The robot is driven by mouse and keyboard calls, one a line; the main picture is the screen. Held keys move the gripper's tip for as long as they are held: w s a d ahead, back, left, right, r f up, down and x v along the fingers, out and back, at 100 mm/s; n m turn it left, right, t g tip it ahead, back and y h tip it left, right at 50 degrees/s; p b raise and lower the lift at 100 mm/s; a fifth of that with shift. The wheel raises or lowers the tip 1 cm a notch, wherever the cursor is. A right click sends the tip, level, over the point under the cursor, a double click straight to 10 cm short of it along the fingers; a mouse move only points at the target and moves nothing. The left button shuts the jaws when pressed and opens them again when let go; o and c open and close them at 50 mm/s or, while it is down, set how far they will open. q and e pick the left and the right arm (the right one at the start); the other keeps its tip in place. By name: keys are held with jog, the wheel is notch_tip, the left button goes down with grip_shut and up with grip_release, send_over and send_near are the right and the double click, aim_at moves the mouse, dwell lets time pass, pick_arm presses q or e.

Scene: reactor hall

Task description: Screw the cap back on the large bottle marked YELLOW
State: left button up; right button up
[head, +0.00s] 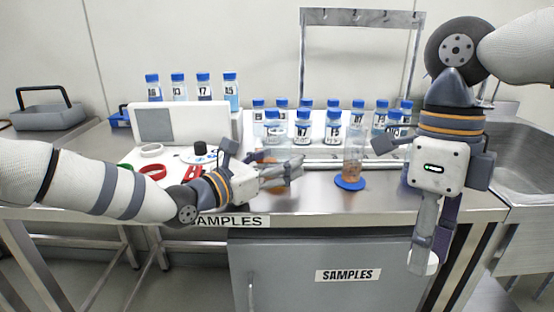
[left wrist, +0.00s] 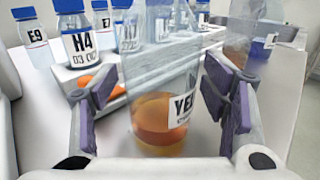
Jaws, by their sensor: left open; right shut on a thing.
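A large clear bottle with amber liquid and a label starting "YE" (left wrist: 165,115) stands between the fingers of my left gripper (left wrist: 170,105) in the left wrist view. Those fingers are open, with gaps on both sides. In the head view the left gripper (head: 290,172) points right, low over the bench, and mostly hides this bottle. My right gripper (head: 428,255) points down in front of the bench's front edge. It is shut on a white round cap (head: 430,266), partly hidden by the fingers.
Another clear vessel with orange liquid (head: 353,165) stands on a blue disc (head: 350,184), right of the left gripper. Several blue-capped sample bottles (head: 302,131) stand behind. A red ring (head: 152,172) and white ring (head: 151,150) lie at left. A sink (head: 515,150) is at right.

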pick_arm(q)
jog(key=c, duration=1.4)
jog(key=shift+r, duration=0.15)
